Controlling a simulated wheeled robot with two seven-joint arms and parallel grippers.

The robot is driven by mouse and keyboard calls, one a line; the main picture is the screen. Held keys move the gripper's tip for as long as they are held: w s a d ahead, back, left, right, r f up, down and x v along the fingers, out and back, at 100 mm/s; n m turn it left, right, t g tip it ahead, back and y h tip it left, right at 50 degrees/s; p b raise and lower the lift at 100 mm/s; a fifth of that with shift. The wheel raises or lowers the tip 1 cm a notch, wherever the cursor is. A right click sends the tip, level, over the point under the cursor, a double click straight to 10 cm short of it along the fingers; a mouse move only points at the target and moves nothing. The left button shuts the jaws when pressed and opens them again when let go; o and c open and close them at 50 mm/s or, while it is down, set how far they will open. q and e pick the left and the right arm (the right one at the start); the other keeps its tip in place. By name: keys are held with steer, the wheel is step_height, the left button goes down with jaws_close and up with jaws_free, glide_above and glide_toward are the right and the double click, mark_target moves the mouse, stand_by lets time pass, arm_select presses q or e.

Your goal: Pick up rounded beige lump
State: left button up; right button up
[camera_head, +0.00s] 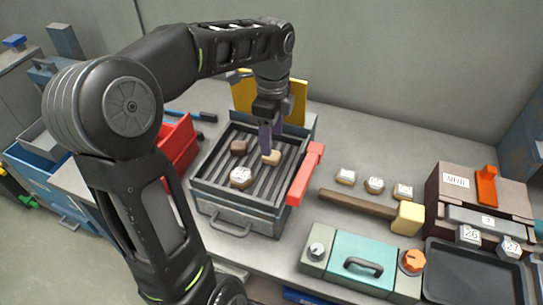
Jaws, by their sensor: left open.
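The rounded beige lump (270,158) lies on the ribbed floor of the open grey metal box (240,214). My left gripper (267,143) reaches down from above and is right over the lump, with its purple-grey fingers at or just above it. It is open; whether the fingers touch the lump cannot be made out. A brown lump (238,147) and a light hexagonal piece with a label (241,177) lie in the same box, to the left of the beige lump. My right gripper is not in view.
A red handle bar (306,173) runs along the box's right side and a yellow panel (298,102) stands behind. A red bin (178,146) is to the left. On the right are labelled pieces (375,185), a mallet (357,204), a teal case (345,259) and a dark tray (470,272).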

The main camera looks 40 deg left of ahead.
mark_target(271, 158)
arm_select(q)
steer(key=shift+f+p, duration=0.5)
steer(key=shift+f, duration=2.15)
jaws_close()
